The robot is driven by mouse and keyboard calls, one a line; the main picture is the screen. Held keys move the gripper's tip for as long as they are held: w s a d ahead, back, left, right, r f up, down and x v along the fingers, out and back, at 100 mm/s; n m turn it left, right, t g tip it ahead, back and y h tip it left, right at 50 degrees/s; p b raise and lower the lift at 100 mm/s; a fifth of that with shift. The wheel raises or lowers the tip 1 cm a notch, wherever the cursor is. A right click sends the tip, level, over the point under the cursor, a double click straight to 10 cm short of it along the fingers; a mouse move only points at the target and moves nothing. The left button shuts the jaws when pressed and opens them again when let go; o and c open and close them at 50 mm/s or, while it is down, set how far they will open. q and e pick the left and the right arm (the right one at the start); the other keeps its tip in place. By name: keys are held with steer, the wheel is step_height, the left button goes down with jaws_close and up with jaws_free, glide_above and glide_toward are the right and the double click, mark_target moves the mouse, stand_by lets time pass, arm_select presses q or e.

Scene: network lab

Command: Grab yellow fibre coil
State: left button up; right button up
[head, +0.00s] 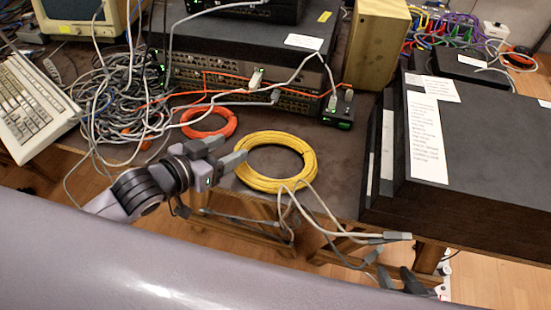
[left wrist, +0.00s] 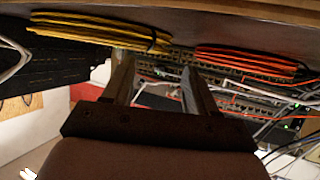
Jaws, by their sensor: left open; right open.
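The yellow fibre coil (head: 275,162) lies flat near the front edge of the table, with pale cables across its lower right side. My left gripper (head: 226,152) is open beside the coil's left side, its fingertips close to the rim. In the left wrist view the yellow coil (left wrist: 95,28) shows edge-on at upper left, with a dark tie on it. The open left fingers (left wrist: 158,75) have nothing between them there; whether one touches the coil I cannot tell. My right gripper (head: 400,280) shows at the lower right, below the table edge, open and apart from the coil.
An orange coil (head: 209,122) lies just behind my left gripper. A grey cable tangle (head: 125,100) is at left, and stacked network devices (head: 245,70) stand behind. A large dark case (head: 485,145) bounds the right. Grey cables with plugs (head: 397,236) hang over the front edge.

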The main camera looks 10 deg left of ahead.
mark_target(247, 142)
arm_select(q)
steer(key=shift+b+x, duration=0.3)
steer(key=shift+x, duration=2.45)
steer(key=shift+s+d+f, duration=0.1)
steer(key=shift+d, duration=0.05)
jaws_close()
